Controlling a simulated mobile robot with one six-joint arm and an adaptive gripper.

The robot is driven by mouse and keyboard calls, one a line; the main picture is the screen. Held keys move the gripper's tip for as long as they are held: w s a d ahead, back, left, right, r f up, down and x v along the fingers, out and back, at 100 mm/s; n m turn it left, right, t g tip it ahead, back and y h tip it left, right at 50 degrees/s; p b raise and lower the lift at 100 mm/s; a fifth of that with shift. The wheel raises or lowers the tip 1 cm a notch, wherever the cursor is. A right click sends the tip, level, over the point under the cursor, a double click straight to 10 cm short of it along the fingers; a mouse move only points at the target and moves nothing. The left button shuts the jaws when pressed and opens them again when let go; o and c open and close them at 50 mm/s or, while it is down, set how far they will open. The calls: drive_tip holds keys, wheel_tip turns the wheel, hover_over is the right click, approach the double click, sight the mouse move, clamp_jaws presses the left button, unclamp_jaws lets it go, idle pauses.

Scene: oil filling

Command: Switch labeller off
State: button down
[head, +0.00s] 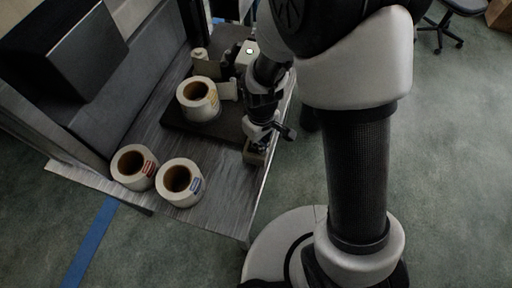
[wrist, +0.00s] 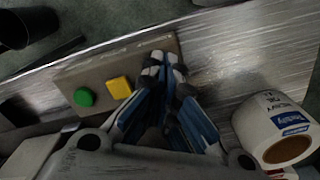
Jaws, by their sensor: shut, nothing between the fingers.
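The labeller stands on a dark base plate (head: 222,127) in the head view and carries a roll of labels (head: 198,98). A small beige control box (wrist: 100,72) lies on the metal tabletop in the wrist view. It has a green button (wrist: 84,97) and a yellow button (wrist: 120,88). In the head view the box (head: 254,156) is partly hidden under my gripper (head: 260,142). My gripper (wrist: 164,64) is shut and empty, with its fingertips over the box's end to the right of the yellow button. What lies under the tips is hidden, and contact cannot be told.
One roll (wrist: 276,130) is close to my gripper at the right of the wrist view.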

drive_tip(key=shift+f, duration=0.35)
drive_tip(key=shift+r, duration=0.1)
wheel_tip(320, 180, up, 7)
drive_tip(key=p, duration=0.5)
idle(0.4)
idle(0.4)
drive_tip(key=s+d+r+m+t, duration=0.1)
drive_tip(key=s+d+r+m, duration=0.15)
drive_tip(key=r, duration=0.55)
drive_tip(key=s+d+r+m+t, duration=0.1)
drive_tip(key=d+r, duration=0.3)
drive_tip(key=r, duration=0.5)
drive_tip(key=s+d+r+m+t, duration=0.2)
drive_tip(key=s+d+r+m, duration=0.2)
drive_tip(key=s+r, duration=0.4)
drive_tip(key=shift+s+d+r+t, duration=0.2)
drive_tip(key=shift+s+t, duration=0.1)
drive_tip(key=shift+s, duration=0.75)
